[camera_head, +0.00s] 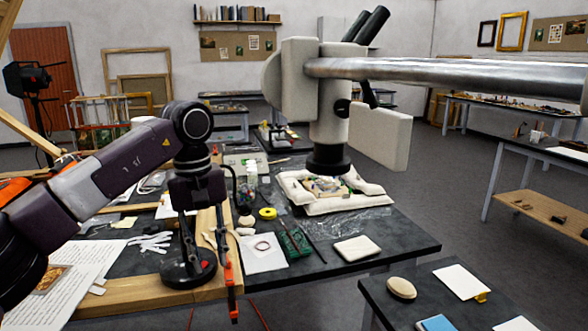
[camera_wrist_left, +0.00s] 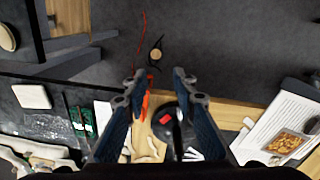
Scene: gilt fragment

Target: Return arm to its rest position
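My left arm (camera_head: 110,178) comes in from the left of the head view and bends down at its elbow-like joint. My left gripper (camera_head: 197,192) hangs over the near left part of the worktable (camera_head: 395,236). In the left wrist view its two fingers (camera_wrist_left: 158,78) are spread apart with nothing held between them. A black round base with a red mark (camera_head: 188,267) is below it; this also shows between the fingers in the wrist view (camera_wrist_left: 166,121). My right gripper is in neither view.
An orange clamp (camera_head: 229,266) is at the wooden table edge, close to the gripper. A large white microscope (camera_head: 327,125) stands over a padded fragment (camera_head: 327,187). Printed sheets (camera_head: 70,268) lie at left. A side table (camera_head: 420,290) is at front right. Grey floor lies between tables.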

